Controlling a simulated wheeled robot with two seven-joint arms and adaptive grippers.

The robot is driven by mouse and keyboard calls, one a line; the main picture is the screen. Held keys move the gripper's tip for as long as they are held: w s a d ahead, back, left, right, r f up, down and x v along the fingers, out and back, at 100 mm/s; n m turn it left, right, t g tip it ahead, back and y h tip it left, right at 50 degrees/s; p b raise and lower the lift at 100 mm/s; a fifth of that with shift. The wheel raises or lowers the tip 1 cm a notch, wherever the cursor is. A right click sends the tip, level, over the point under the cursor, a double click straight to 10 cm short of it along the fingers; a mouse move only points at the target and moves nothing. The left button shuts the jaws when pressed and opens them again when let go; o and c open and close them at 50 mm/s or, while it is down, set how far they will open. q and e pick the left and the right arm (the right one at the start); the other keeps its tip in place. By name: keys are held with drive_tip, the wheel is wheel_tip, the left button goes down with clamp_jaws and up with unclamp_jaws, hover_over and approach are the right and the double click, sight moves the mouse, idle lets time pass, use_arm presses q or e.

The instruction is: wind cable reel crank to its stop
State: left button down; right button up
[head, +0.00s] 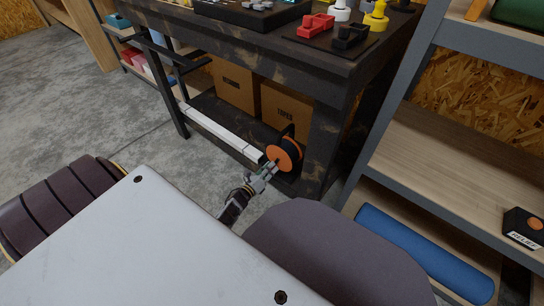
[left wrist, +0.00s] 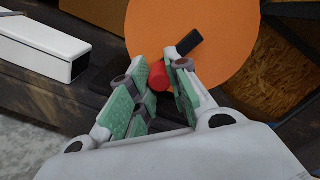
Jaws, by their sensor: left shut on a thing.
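The cable reel (head: 284,155) is an orange disc with a dark drum, mounted low at the front corner of the dark bench. In the left wrist view its orange face (left wrist: 200,30) fills the top middle. A short black crank arm (left wrist: 184,45) and a red knob (left wrist: 158,76) stand in front of that face. My left gripper (head: 268,170) is at the reel's front left. In the left wrist view its green-padded fingers (left wrist: 160,88) are closed around the red knob, which partly hides behind them. My right gripper is in neither view.
A white rail (head: 222,131) runs along the bench's lower side, left of the reel. Cardboard boxes (head: 235,84) stand on the lower shelf behind. A wooden shelf unit (head: 455,165) with a blue roll (head: 425,252) is at right. Concrete floor is clear at left.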

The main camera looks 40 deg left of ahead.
use_arm(q)
drive_tip(key=shift+a+r+m, duration=0.1)
drive_tip(key=shift+a+m, duration=0.2)
drive_tip(key=shift+m, duration=0.4)
drive_tip(key=shift+a+r+m, duration=0.1)
drive_tip(key=shift+a+m, duration=0.15)
drive_tip(key=shift+m, duration=0.45)
drive_tip(key=c, duration=1.3)
unclamp_jaws()
drive_tip(key=shift+s, duration=0.1)
drive_tip(key=s, duration=1.1)
drive_tip(key=shift+s+a, duration=0.3)
drive_tip(key=shift+s, duration=0.05)
drive_tip(key=shift+r, duration=0.1)
